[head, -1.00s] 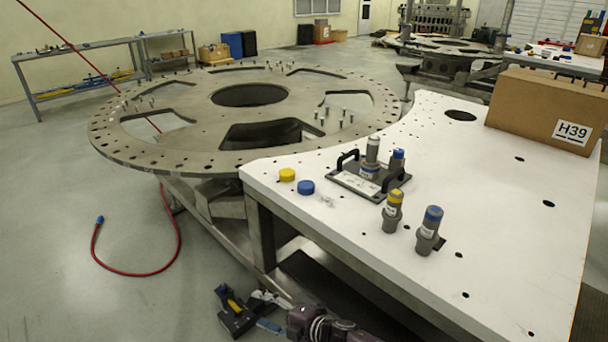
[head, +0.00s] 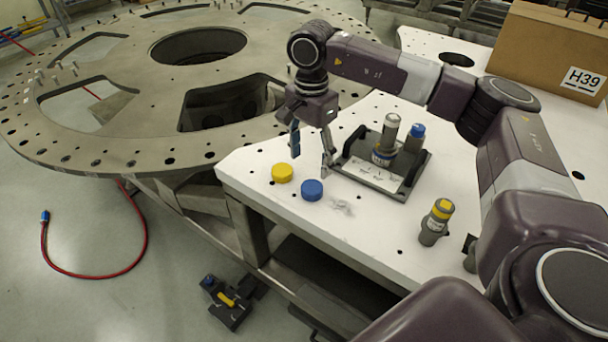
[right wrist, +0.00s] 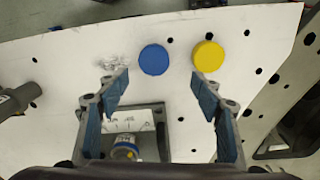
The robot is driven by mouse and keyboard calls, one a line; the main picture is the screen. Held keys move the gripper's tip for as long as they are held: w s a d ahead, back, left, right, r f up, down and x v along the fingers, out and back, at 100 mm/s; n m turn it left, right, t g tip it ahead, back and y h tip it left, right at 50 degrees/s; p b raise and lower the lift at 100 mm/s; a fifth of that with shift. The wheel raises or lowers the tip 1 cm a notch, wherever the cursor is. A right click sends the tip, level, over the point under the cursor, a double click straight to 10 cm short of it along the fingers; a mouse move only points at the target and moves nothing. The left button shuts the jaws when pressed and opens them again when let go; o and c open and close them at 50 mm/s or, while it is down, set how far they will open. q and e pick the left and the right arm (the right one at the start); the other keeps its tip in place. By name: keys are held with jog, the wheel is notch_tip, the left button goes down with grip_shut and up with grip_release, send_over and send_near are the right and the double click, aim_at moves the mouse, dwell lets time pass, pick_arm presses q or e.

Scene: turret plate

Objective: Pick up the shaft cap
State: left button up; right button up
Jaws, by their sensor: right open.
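A yellow round cap (head: 283,173) and a blue round cap (head: 312,190) lie apart on the white table near its left corner. I cannot tell which one is the shaft cap. In the right wrist view the blue cap (right wrist: 153,59) is near the middle and the yellow cap (right wrist: 208,56) is to its right. My right gripper (head: 312,160) is open and empty, pointing down above the table, just behind the caps. In the right wrist view, both caps lie beyond the fingertips of the right gripper (right wrist: 160,88). My left gripper is not in view.
A dark fixture plate (head: 362,176) with black handles and grey cylinders stands right of the caps. A yellow-banded grey cylinder (head: 437,222) stands nearer. The big perforated ring (head: 125,150) is left. A cardboard box (head: 545,45) stands behind.

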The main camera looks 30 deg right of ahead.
aim_at(311, 187)
jog(key=shift+s+f, duration=0.25)
jog(key=shift+f, duration=0.05)
jog(key=shift+s+a+f+p, duration=0.1)
jog(key=shift+s+f+p, duration=0.2)
jog(key=shift+f+p, duration=0.3)
jog(key=shift+s+f+p, duration=0.25)
jog(key=shift+f+p, duration=0.2)
jog(key=shift+f, duration=0.2)
notch_tip(311, 187, down, 4)
jog(key=shift+w+a+r+p, duration=0.1)
jog(key=shift+w+r+p, duration=0.05)
jog(key=shift+p, duration=0.5)
jog(key=shift+f, duration=0.2)
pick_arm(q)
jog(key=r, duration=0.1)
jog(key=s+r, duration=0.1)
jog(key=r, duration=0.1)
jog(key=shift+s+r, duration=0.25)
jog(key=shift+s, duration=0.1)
pick_arm(e)
jog(key=c, duration=1)
jog(key=shift+r, duration=0.15)
